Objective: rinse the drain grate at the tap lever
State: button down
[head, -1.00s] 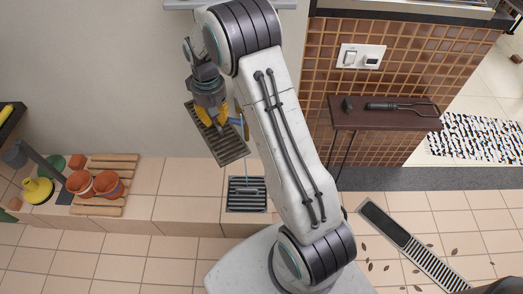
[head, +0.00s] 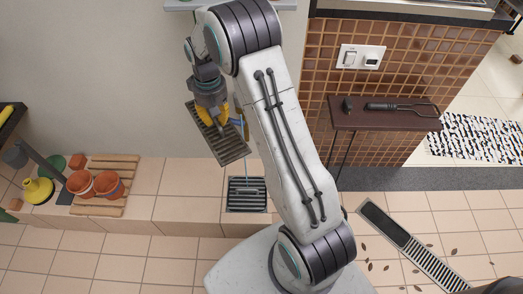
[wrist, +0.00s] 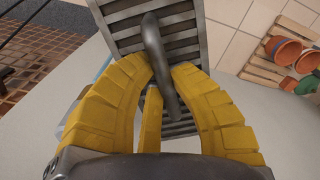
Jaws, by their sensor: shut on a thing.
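The drain grate (head: 229,150) is a dark slotted rectangle, held tilted in the air in front of the wall. It fills the top middle of the wrist view (wrist: 190,53), with a grey curved handle (wrist: 158,55). My gripper (head: 217,122) has yellow fingers shut on the grate at this handle. A blue part (head: 241,121), seemingly the tap lever, shows just right of my fingers and is partly hidden by them. A thin pale blue line, likely water, runs down beside the grate's right edge to a slotted floor drain (head: 247,197).
Terracotta pots (head: 108,185) and a wooden slatted rack (head: 112,163) stand left on the tiled ledge. A dark side table (head: 400,120) with a tool is at right. A long floor channel (head: 430,262) has an open dark section and scattered leaves.

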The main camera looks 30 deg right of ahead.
aim_at(234, 142)
jog(key=shift+s+a, duration=0.15)
jog(key=shift+a, duration=0.35)
dwell(1.9)
jog(key=shift+s, duration=0.15)
jog(key=shift+s+d+b, duration=0.4)
jog(key=shift+s+b, duration=0.1)
jog(key=shift+s, duration=0.7)
jog(key=shift+s+d+b, duration=0.45)
jog(key=shift+s+b, duration=0.05)
jog(key=shift+s, duration=0.75)
jog(key=shift+s+d+b, duration=0.4)
jog(key=shift+s+b, duration=0.1)
jog(key=shift+s, duration=0.7)
jog(key=shift+s+d+r+p, duration=0.25)
jog(key=shift+s+r+p, duration=0.05)
jog(key=shift+s+r, duration=0.45)
jog(key=shift+s+d+r+p, duration=0.3)
jog(key=shift+s+r, duration=0.3)
jog(key=shift+s, duration=0.25)
jog(key=shift+s+d+r+p, duration=0.2)
jog(key=shift+s+r+p, duration=0.15)
jog(key=shift+s+r, duration=0.4)
jog(key=shift+f, duration=0.1)
